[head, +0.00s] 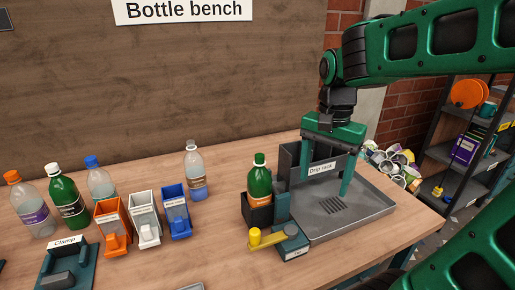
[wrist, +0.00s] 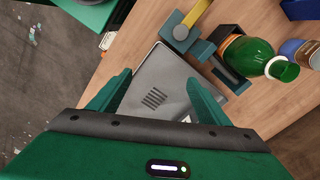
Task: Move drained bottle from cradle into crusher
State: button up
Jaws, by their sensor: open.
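A green bottle (head: 260,183) with an orange label stands upright in a dark holder (head: 257,212) at the left of the drip rack. In the wrist view the bottle (wrist: 246,54) is at the upper right, its pale neck end toward the right. I cannot tell whether this holder is the cradle. My gripper (head: 325,184) is open and empty, pointing down over the grey drip tray (head: 375,217), right of the bottle and apart from it. Its two fingers also show in the wrist view (wrist: 157,82). No crusher can be clearly made out.
A yellow lever (head: 265,239) sits in front of the holder. A clear bottle (head: 195,170), several other bottles, orange, white and blue bins (head: 176,212) and a clamp (head: 66,265) stand to the left. A shelf (head: 470,140) and a can heap (head: 392,165) are behind right.

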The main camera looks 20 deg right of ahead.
aim_at(260, 155)
jog(key=w+a+r+m, duration=0.1)
jog(key=w+a+m, duration=0.1)
jog(key=w+a, duration=0.1)
jog(key=w+a+r+m, duration=0.2)
jog(key=w+a, duration=0.2)
jog(key=a, duration=0.1)
jog(key=w+a+r+m, duration=0.1)
jog(key=w+a+m, duration=0.1)
jog(key=w+a, duration=0.1)
jog(key=shift+w+a+r, duration=0.25)
jog(key=shift+w+a, duration=0.1)
jog(key=shift+a, duration=0.25)
notch_tip(260, 155, down, 11)
jog(key=shift+r, duration=0.2)
jog(key=c, duration=1.1)
jog(key=shift+r, duration=4.5)
